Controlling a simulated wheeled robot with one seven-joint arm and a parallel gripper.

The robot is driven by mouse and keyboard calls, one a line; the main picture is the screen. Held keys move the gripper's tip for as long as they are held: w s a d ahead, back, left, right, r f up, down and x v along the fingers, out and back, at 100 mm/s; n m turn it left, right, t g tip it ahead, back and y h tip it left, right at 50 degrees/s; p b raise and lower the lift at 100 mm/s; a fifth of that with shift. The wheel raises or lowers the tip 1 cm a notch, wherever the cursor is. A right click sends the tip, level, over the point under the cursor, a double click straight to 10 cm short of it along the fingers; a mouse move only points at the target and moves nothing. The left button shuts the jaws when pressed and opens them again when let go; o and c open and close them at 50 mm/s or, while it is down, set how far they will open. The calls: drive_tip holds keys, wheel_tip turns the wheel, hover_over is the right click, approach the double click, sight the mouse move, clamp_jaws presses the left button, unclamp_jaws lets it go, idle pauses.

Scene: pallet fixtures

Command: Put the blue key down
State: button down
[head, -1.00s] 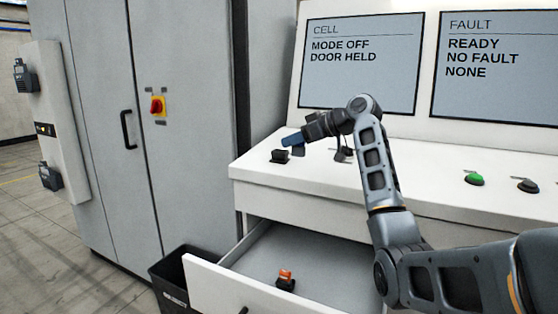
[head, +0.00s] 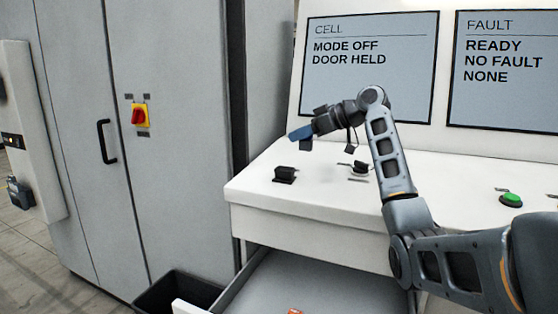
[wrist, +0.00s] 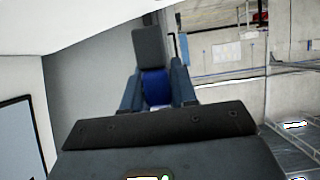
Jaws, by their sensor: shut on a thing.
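The blue key (wrist: 155,86) is held between the two fingers of my gripper (wrist: 156,95) in the wrist view. It has a blue middle part and a dark grey block beyond it. In the head view my gripper (head: 299,134) is shut, pointing left, in the air above the left part of the white console top (head: 325,183). A small dark piece hangs just below the fingers there, perhaps part of the key. The fingers hide most of the key in the head view.
Black fittings (head: 285,174) and (head: 360,168) stand on the console, with a green button (head: 511,199) at right. Below, an open drawer (head: 330,285) holds an orange-topped item, mostly cut off. A black bin (head: 178,292) stands beside it. A grey cabinet (head: 75,140) is at left.

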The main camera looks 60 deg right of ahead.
drive_tip(key=w+a+f, duration=0.2)
drive_tip(key=w, duration=0.1)
drive_tip(key=w+f+p, duration=0.1)
drive_tip(key=w, duration=0.1)
drive_tip(key=shift+w+a+f, duration=0.1)
drive_tip(key=shift+a+f, duration=0.2)
drive_tip(key=shift+a, duration=0.1)
drive_tip(key=shift+f+p, duration=0.35)
drive_tip(key=shift+f, duration=1.65)
drive_tip(key=shift+a+f, duration=0.1)
drive_tip(key=shift+f, duration=0.1)
drive_tip(key=c, duration=0.9)
unclamp_jaws()
drive_tip(key=shift+r, duration=0.3)
drive_tip(key=b+v, duration=0.1)
drive_tip(key=v, duration=1.1)
drive_tip(key=shift+f+b, duration=0.1)
drive_tip(key=shift+b, duration=0.3)
